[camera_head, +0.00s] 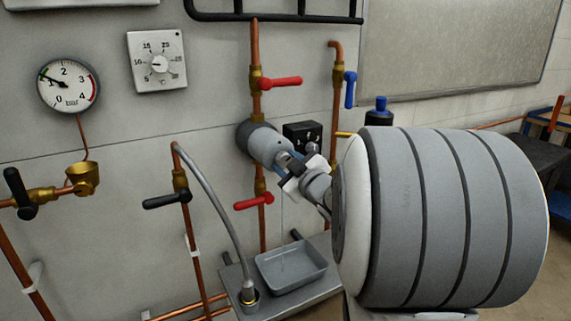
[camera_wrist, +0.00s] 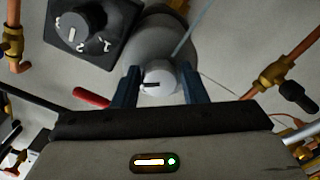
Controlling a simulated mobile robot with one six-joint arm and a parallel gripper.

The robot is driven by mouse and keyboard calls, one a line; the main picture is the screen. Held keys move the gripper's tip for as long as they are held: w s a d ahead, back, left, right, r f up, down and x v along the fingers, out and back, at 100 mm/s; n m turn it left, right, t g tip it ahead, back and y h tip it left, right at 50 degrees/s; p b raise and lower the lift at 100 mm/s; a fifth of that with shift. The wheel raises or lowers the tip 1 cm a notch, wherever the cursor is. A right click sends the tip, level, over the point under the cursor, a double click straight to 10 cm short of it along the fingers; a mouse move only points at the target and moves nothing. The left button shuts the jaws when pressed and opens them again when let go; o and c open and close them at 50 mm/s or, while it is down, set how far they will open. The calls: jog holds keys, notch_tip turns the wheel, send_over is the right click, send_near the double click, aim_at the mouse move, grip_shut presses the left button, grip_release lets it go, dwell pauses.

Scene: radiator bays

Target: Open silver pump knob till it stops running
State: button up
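The silver knob (camera_wrist: 160,78) is on the end of the grey pump body (camera_wrist: 158,38) and has a dark slot in its face. My gripper (camera_wrist: 160,88) has one blue finger on each side of the knob. Small gaps seem to show between the fingers and the knob, so it looks open around it. In the head view my gripper (camera_head: 287,168) is at the front end of the pump (camera_head: 262,143) and mostly hides the knob. A thin stream of water (camera_head: 282,228) falls below the pump into a grey tray (camera_head: 309,279).
A black dial box (camera_head: 302,134) sits beside the pump. Red valve handles are above (camera_head: 280,83) and below (camera_head: 254,201) it. A black lever (camera_head: 165,202) and a grey hose (camera_head: 221,205) are to the left. A pressure gauge (camera_head: 68,85) hangs at the upper left.

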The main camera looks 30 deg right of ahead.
jog(key=o, duration=0.3)
jog(key=s, duration=0.7)
jog(key=shift+s+d+p, duration=0.15)
jog(key=shift+s+p, duration=0.25)
jog(key=shift+p, duration=0.05)
